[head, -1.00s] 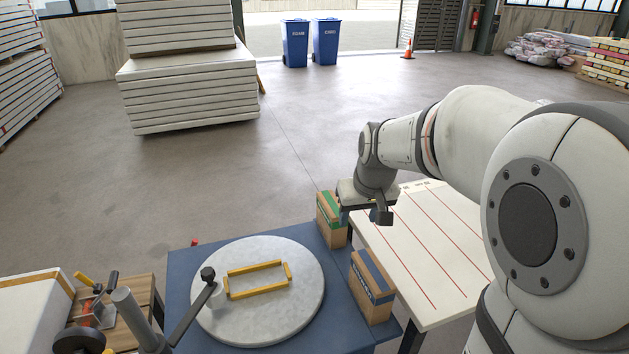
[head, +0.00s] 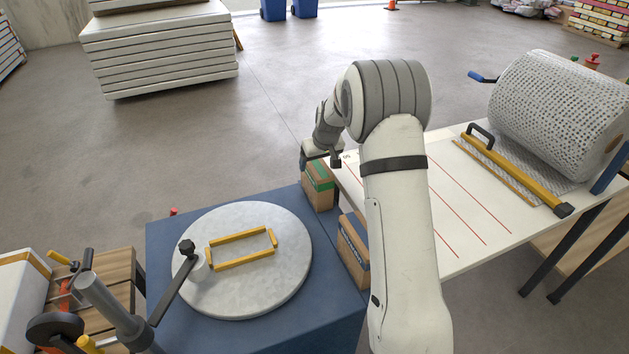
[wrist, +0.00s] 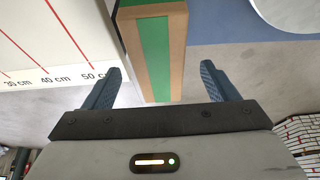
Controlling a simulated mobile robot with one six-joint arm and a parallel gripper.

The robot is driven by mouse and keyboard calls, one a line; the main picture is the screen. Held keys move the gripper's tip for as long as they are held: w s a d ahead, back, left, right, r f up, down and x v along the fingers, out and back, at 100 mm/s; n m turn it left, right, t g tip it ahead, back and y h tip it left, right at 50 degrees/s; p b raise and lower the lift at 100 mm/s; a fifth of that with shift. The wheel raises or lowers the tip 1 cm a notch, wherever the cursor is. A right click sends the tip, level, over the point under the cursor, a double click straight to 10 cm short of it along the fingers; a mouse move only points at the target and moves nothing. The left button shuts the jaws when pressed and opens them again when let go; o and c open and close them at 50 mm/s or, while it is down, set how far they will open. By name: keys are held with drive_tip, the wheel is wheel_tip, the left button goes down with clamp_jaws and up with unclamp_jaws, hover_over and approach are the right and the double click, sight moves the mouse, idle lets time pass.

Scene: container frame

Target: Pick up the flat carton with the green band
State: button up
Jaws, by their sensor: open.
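The flat carton with the green band (head: 318,184) stands upright on the far right edge of the blue table (head: 165,262). In the wrist view the carton's narrow brown side with the green band (wrist: 154,50) lies ahead of and between my fingers. My gripper (head: 319,160) is at the carton's far upper end in the head view. In the wrist view my gripper (wrist: 158,84) is open, with one blue finger on each side of the carton's near end. I see no contact with either finger.
A carton with a blue band (head: 352,247) stands nearer on the same table. A round stone disc (head: 290,270) with a yellow frame (head: 240,263) lies left of the cartons. The white measuring table (head: 450,195) is close on the right, carrying a bubble-wrap roll (head: 560,110).

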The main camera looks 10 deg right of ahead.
sight(318, 166)
drive_tip(key=x, duration=0.4)
drive_tip(key=shift+s+f+p, duration=0.1)
drive_tip(key=shift+f+p, duration=0.05)
drive_tip(key=shift+p, duration=0.25)
drive_tip(key=shift+f+b, duration=0.3)
drive_tip(key=shift+b, duration=0.15)
drive_tip(key=shift+c, duration=0.3)
drive_tip(key=c, duration=1.7)
